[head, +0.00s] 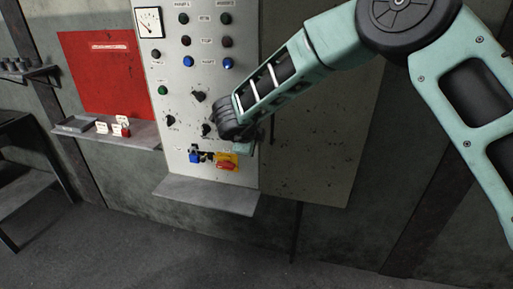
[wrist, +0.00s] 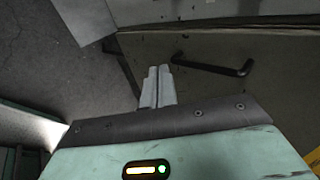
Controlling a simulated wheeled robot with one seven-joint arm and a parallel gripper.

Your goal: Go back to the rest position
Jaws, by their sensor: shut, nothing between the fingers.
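My arm reaches in from the right in the head view. My gripper (wrist: 158,72) is shut and empty in the wrist view, its two pale fingers side by side. In the head view its wrist end is by the lower right edge of the grey control panel (head: 178,95), near the red rotary switch on a yellow plate (head: 228,163). The fingers are hard to make out in the head view. In the wrist view a dark bent handle (wrist: 215,68) is just beyond and to the right of the fingers; they look apart from it.
A grey shelf (head: 206,195) juts out below the panel. A red board (head: 100,75) hangs at left above a small ledge (head: 140,137) with a tray and tags. Dark shelving (head: 28,180) stands far left. The floor (head: 130,255) in front is clear.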

